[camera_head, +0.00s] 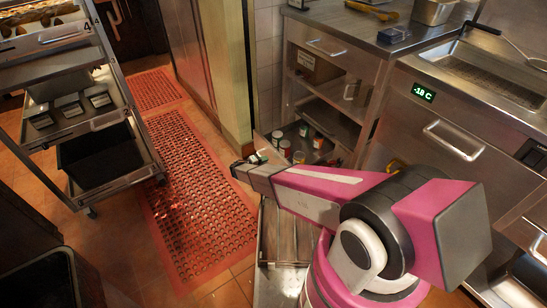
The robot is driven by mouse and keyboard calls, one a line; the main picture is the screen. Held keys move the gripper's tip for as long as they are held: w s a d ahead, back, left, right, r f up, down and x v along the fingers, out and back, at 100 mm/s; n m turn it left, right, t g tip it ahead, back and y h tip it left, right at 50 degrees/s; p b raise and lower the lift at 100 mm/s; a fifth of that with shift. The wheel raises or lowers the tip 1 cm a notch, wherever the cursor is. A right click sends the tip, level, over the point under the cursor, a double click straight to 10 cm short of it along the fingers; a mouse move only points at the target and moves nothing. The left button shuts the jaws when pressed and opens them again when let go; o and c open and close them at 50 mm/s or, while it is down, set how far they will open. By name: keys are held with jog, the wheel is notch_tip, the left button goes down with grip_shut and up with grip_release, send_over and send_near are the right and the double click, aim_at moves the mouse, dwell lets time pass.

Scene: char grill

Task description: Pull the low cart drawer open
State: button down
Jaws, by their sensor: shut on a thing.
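The low drawer (266,143) is at the bottom of the steel cart (362,68). It stands out past the cart's front, and several cans (305,145) show inside it. My gripper (251,160) is low at the drawer's outer end, reaching in from the right on my pink arm. The jaws are shut at the drawer's front, where its handle would be. The handle and the exact grip are too small and partly hidden to make out. My arm covers the near part of the drawer.
A steel rack (112,118) with trays stands at the left. A red perforated mat (190,190) lies on the tiled floor in front of the drawer, with free room there. A steel unit with a display (424,92) is at the right. A dark bin (55,280) is at lower left.

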jog(key=shift+f+v, duration=0.15)
jog(key=shift+v, duration=0.75)
jog(key=shift+f+v, duration=0.2)
jog(key=shift+v, duration=0.65)
jog(key=c, duration=1.1)
grip_release()
jog(key=shift+s+a, duration=0.1)
jog(key=v, duration=1)
jog(key=shift+s+a+r, duration=0.1)
jog(key=shift+s+a, duration=0.15)
